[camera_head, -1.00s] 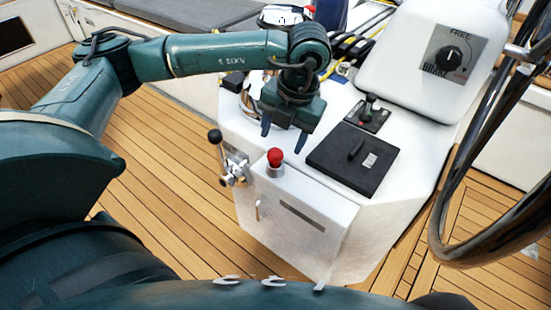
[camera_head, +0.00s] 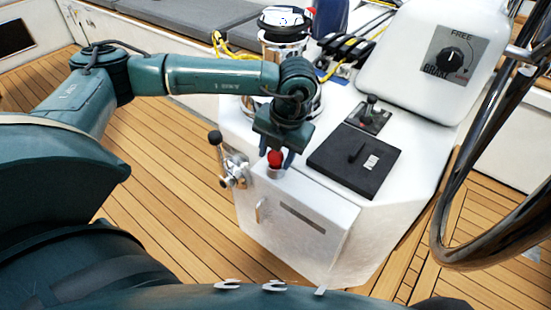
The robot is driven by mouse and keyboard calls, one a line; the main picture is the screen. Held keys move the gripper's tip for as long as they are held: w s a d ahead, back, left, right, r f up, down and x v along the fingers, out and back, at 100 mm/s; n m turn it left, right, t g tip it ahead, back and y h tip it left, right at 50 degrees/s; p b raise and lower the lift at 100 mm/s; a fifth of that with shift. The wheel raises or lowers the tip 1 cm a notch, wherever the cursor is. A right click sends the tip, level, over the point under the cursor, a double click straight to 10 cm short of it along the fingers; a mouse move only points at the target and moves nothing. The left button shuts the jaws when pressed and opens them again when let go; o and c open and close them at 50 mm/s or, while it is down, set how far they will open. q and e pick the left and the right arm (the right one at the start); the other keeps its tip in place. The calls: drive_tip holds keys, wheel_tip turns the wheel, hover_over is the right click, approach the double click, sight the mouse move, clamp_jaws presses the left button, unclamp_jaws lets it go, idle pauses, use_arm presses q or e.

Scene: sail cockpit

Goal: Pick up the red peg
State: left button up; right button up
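The red peg (camera_head: 274,158) has a rounded red top and stands upright in a metal collar on the front ledge of the white console (camera_head: 335,260). My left gripper (camera_head: 277,155) points down from above, its dark fingers on either side of the red top. The fingers look apart, and I cannot tell whether either touches the peg. The gripper body hides the area just behind the peg. My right gripper is not in view.
A metal lever with a black knob (camera_head: 215,137) stands close left of the peg. A black hatch (camera_head: 354,160) and a small joystick (camera_head: 370,108) lie to the right. A winch (camera_head: 285,22) is behind my arm; the steering wheel (camera_head: 447,250) is at far right.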

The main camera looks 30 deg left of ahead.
use_arm(q)
drive_tip(key=c, duration=0.7)
